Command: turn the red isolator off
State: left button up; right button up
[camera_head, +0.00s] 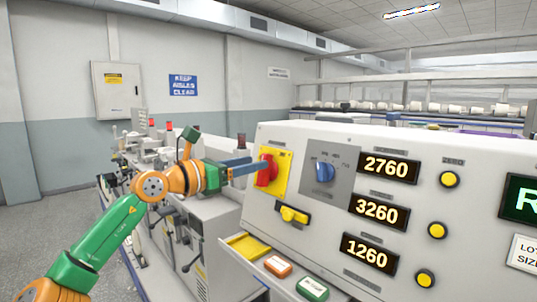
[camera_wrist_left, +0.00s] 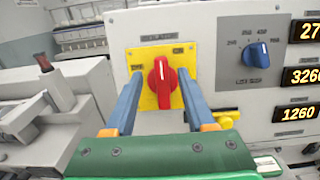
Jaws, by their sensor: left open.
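The red isolator (camera_head: 267,171) is a rotary handle on a yellow plate (camera_head: 282,173) on the sloped white control panel. In the left wrist view the red handle (camera_wrist_left: 161,82) stands close to upright, with a white mark near its top. My left gripper (camera_head: 250,166) reaches the plate from the left. In the left wrist view its two blue fingers (camera_wrist_left: 155,82) are open, one on each side of the handle, with gaps between them and it. The plate's small labels are too small to read. My right gripper is not in view.
A blue rotary knob (camera_head: 325,173) sits right of the isolator, a yellow handle (camera_head: 293,215) below it. Displays (camera_head: 388,167) and yellow buttons (camera_head: 449,179) are further right. Green (camera_head: 312,288) and orange (camera_head: 278,265) buttons lie below. Grey machinery (camera_head: 190,245) stands at the left.

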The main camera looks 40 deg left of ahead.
aim_at(262, 159)
pick_arm(q)
jog(key=w, duration=0.2)
jog(key=w+d+p, duration=0.1)
jog(key=w, duration=0.1)
jog(key=shift+r, duration=0.2)
jog(key=shift+w+a+f, duration=0.1)
jog(key=shift+a+f, duration=0.05)
jog(key=shift+a, duration=0.05)
jog(key=shift+a+f, duration=0.1)
jog(key=shift+a, duration=0.05)
jog(key=shift+c, duration=0.4)
grip_shut()
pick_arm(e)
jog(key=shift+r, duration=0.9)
